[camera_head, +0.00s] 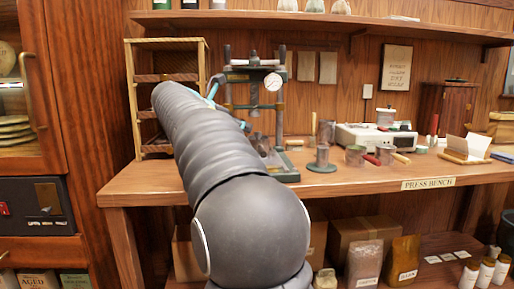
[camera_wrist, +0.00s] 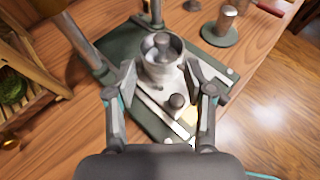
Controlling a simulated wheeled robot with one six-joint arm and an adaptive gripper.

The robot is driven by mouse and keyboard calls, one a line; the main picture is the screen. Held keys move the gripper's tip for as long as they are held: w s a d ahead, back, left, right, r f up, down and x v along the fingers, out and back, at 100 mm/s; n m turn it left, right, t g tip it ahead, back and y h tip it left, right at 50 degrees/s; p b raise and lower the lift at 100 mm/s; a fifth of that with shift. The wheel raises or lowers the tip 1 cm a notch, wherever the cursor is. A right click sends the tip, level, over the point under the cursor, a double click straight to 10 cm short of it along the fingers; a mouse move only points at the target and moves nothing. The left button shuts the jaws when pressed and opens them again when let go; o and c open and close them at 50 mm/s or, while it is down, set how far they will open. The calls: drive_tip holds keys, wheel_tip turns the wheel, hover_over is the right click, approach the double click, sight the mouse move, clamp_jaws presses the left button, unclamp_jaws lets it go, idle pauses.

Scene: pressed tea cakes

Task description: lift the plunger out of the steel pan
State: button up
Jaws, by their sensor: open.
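In the wrist view the steel pan (camera_wrist: 160,74) is a small round metal vessel on the press's green base. The plunger (camera_wrist: 162,41) appears as a grey metal piece standing inside the pan's rim. My gripper (camera_wrist: 160,71) is open, with one finger on each side of the pan. Nothing is visibly held, and I cannot tell whether either finger touches the pan. In the head view my arm hides most of the pan area in front of the press (camera_head: 254,95).
A wooden rack (camera_head: 130,95) stands left.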

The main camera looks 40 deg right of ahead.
sight(257, 132)
drive_tip(key=shift+x, duration=3.8)
drive_tip(key=shift+s+r, duration=0.1)
drive_tip(key=shift+c, duration=0.2)
clamp_jaws()
